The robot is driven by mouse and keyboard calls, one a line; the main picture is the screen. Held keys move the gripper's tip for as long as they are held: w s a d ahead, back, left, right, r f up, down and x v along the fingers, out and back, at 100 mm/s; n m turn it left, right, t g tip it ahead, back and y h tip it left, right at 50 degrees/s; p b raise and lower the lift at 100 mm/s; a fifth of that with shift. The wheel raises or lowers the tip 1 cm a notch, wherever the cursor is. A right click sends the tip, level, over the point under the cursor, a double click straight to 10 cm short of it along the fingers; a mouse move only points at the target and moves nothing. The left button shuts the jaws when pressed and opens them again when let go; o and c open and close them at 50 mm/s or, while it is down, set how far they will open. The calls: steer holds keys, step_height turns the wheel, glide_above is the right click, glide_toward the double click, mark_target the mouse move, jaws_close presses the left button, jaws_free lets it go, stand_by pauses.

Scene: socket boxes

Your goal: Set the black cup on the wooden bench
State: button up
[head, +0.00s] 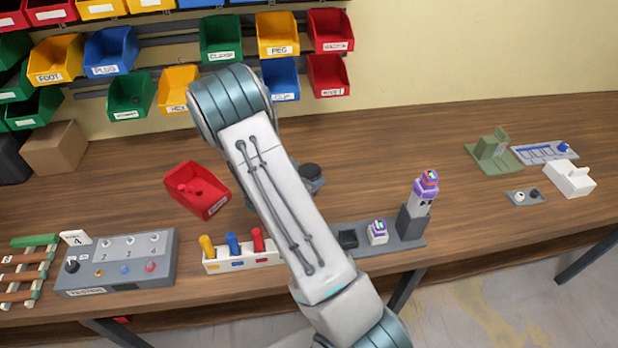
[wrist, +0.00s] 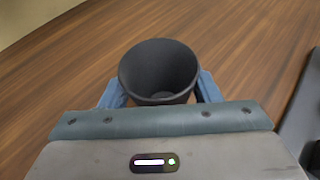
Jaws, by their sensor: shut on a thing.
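The black cup (wrist: 158,72) is upright or nearly so in the wrist view, its open mouth facing the camera. My gripper (wrist: 160,90) is shut on it, with one blue finger on each side of the cup. In the head view a dark round top, which looks like the cup (head: 311,171), shows just right of my arm. My arm hides most of the gripper there. The wooden bench (head: 380,150) lies under and behind the cup. I cannot tell whether the cup's base touches the bench.
A red bin (head: 198,190) stands left of my arm. In front are a grey switch box (head: 118,262), a rack with coloured handles (head: 240,258) and a grey socket strip (head: 405,245). Small fixtures (head: 495,152) stand far right. The bench right of the cup is clear.

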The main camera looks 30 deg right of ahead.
steer(key=shift+f, duration=0.45)
steer(key=shift+f, duration=0.15)
steer(key=o, duration=0.9)
